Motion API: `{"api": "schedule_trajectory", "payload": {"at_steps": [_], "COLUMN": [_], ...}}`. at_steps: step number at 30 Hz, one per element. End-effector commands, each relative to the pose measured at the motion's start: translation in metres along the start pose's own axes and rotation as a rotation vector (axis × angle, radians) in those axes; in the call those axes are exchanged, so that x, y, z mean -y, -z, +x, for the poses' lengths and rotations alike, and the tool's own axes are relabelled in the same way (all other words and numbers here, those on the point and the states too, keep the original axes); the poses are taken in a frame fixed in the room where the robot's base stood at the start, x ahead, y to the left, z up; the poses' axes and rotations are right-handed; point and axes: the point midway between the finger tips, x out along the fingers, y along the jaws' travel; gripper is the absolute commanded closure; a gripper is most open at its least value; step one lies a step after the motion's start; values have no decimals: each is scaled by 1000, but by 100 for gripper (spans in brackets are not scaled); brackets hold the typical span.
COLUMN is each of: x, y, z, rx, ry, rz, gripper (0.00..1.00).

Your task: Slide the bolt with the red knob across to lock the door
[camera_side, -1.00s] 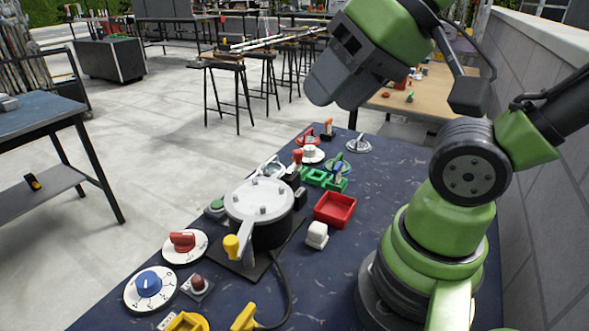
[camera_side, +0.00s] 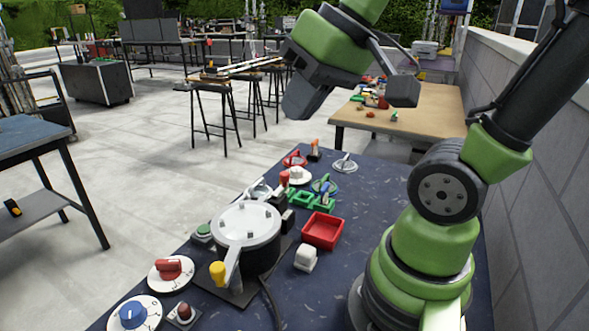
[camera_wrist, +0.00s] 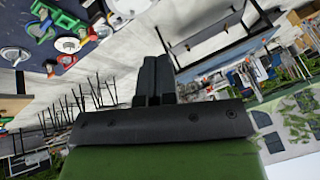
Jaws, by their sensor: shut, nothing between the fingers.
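A small upright red knob (camera_side: 284,179) stands on a dark fitting behind the silver pot on the blue workbench (camera_side: 345,270). It may be the bolt's knob; the bolt and door cannot be made out clearly at this size. An orange-topped lever (camera_side: 314,147) stands farther back. My gripper (camera_side: 303,100) is high above the far end of the bench, well apart from these things. In the wrist view its two dark fingers (camera_wrist: 153,78) lie side by side, shut and empty. The fingers point away from the bench, part of which shows at the upper left.
The silver pot (camera_side: 246,222) with a yellow-tipped handle takes up the bench middle. A red tray (camera_side: 323,231), white block (camera_side: 306,258), green frames (camera_side: 301,198), red dial (camera_side: 170,268) and blue dial (camera_side: 133,313) stand around it. A grey wall (camera_side: 540,190) runs along the right.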

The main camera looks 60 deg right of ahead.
Motion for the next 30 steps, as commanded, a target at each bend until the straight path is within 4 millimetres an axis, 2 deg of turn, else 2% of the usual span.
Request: {"api": "schedule_trajectory", "payload": {"at_steps": [1, 6, 8, 14, 21, 25, 30], "x": [-10, -45, -61, -128, -215, -248, -267], "y": [12, 46, 56, 79, 77, 69, 62], "z": [6, 25, 31, 55, 78, 86, 90], "rx": [30, 102, 120, 146, 97, 58, 28], "ry": [-13, -8, 4, 69, 158, 187, 204], "rz": [10, -9, -14, -24, -35, -44, -55], "gripper": [100, 100, 100, 100, 100, 100, 100]}}
